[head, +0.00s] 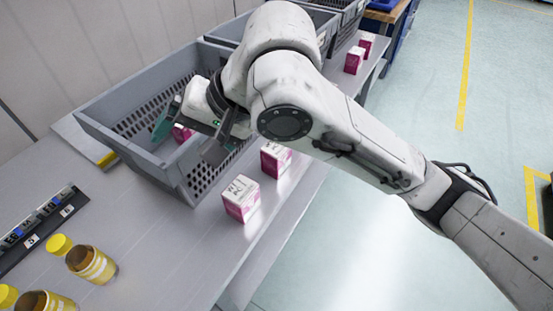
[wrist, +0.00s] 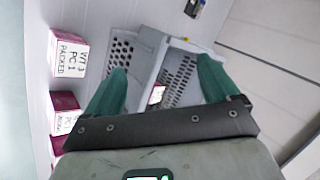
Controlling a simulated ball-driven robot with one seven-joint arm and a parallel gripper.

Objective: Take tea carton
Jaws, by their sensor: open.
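My gripper (head: 188,136) is over the near grey tote, its green fingers apart with nothing between the tips. They also show spread in the wrist view (wrist: 161,66). A magenta and white carton (head: 181,133) is inside the tote, partly hidden by my gripper; a small white and pink carton face (wrist: 157,95) shows between the fingers in the wrist view. Two more magenta and white cartons stand outside, a nearer one (head: 241,199) and one close to the tote wall (head: 275,160). I cannot read which are tea.
The near grey tote (head: 133,160) has perforated walls; more grey totes stand behind it. Further cartons (head: 354,61) stand along the bench edge. Yellow-capped jars (head: 92,265) and a dark labelled strip (head: 38,228) are at the lower left. Open floor lies at the right.

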